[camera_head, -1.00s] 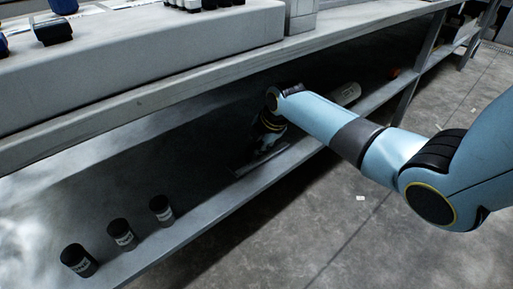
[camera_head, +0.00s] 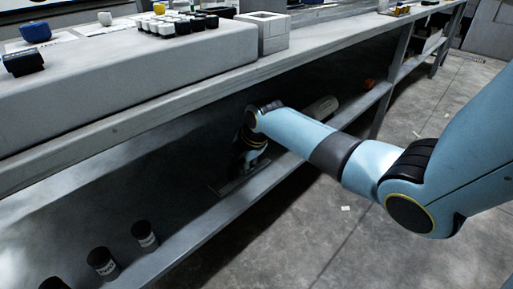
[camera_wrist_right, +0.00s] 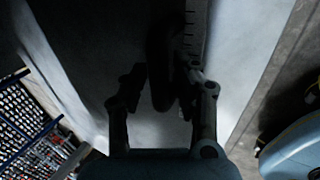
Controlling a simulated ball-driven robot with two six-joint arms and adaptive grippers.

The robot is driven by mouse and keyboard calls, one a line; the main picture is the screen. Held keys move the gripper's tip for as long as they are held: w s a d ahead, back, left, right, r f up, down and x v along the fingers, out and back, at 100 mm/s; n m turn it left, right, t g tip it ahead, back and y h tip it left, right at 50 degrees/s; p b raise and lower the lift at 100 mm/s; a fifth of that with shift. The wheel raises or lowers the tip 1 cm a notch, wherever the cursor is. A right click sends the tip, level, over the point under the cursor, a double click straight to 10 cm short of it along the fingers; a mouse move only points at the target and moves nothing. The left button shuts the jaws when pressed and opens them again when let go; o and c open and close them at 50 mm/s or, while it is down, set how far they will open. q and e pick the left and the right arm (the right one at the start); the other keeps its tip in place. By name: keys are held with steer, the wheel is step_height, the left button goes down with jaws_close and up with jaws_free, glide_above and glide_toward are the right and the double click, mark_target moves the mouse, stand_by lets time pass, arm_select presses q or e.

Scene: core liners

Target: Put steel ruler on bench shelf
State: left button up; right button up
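The steel ruler (camera_head: 232,186) is a thin grey strip on the lower bench shelf (camera_head: 196,228), near its front edge. My right gripper (camera_head: 245,168) is under the bench top, low over the shelf at the ruler. In the right wrist view, the ruler (camera_wrist_right: 196,30) shows as a dark strip with tick marks, running up from beside the right finger. The fingers of my right gripper (camera_wrist_right: 165,88) stand apart there, with a dark shadow between them. Whether a finger touches the ruler is too dark to tell. My left gripper is out of view.
Several dark labelled jars (camera_head: 103,264) stand on the shelf at the lower left. A pale cylinder (camera_head: 321,108) and an orange item (camera_head: 370,84) lie farther along it.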

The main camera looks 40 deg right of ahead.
steer(key=p+v, duration=0.2)
steer(key=v, duration=0.2)
steer(key=shift+r, duration=0.45)
steer(key=s+p, duration=0.4)
steer(key=s, duration=0.8)
steer(key=s+d+f+m+g+h, duration=0.1)
steer(key=s+f+m+g, duration=0.2)
steer(key=s+f+m, duration=1.25)
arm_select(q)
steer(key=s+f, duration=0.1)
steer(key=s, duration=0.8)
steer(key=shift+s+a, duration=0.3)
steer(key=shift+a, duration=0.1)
arm_select(e)
steer(key=s+a+f+m, duration=0.1)
steer(key=s+f, duration=0.2)
steer(key=s, duration=0.5)
steer(key=s+a+f+m+g, duration=0.1)
steer(key=s+f, duration=0.3)
steer(key=s, duration=0.5)
steer(key=s+a+f+m+g, duration=0.1)
steer(key=s+a+f, duration=0.1)
steer(key=s, duration=0.6)
steer(key=shift+s+a+f, duration=0.2)
steer(key=shift+s+f, duration=0.15)
steer(key=shift+f, duration=0.5)
